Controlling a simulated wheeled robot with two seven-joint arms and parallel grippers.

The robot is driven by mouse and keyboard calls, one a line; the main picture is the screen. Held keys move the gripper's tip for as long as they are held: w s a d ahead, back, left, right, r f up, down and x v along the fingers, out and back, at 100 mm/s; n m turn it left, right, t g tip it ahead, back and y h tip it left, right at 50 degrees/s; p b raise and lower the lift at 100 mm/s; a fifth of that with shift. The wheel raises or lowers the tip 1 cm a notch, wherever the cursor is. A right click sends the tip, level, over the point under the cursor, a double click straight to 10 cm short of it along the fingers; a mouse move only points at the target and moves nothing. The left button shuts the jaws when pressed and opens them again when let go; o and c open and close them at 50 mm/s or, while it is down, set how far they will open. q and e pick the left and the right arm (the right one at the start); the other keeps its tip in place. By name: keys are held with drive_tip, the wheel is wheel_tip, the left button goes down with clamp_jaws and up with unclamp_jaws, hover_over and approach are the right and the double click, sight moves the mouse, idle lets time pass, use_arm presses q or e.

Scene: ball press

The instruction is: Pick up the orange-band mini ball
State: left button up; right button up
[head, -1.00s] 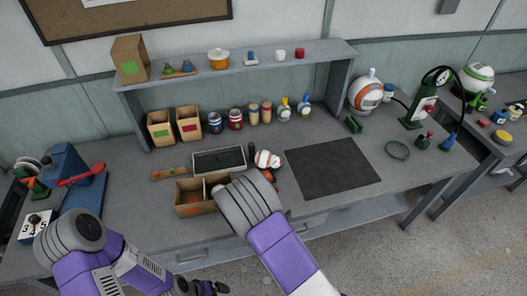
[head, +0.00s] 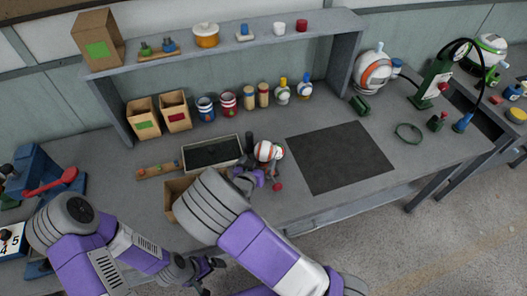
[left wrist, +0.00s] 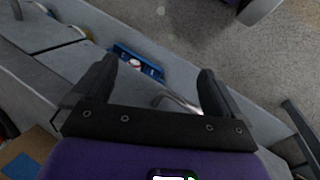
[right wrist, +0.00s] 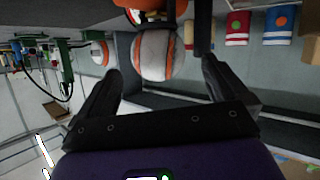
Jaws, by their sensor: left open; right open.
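A small white ball with orange bands (head: 268,151) sits on the bench, right of the dark-topped tray. My right gripper (head: 258,178) is open and empty just in front of it, partly hidden by my forearm. In the right wrist view, which looks upside down, an orange-and-white ball (right wrist: 145,4) is cut off by the top edge, beyond the open fingers. The larger orange-banded ball (right wrist: 157,55) stands behind it. My left gripper (head: 205,270) is open and empty in front of the bench; its spread fingers also show in the left wrist view (left wrist: 155,90).
The dark-topped tray (head: 212,165) and a cardboard box (head: 172,190) lie left of the small ball. A dark upright piece (head: 249,143) stands close beside it, and a red knob (head: 277,187) is in front. The dark mat (head: 340,155) to the right is clear.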

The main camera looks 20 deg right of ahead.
sight(261, 157)
drive_tip(key=x, duration=0.6)
drive_tip(key=shift+s+d+b, duration=0.15)
drive_tip(key=shift+b, duration=0.25)
drive_tip(key=c, duration=0.9)
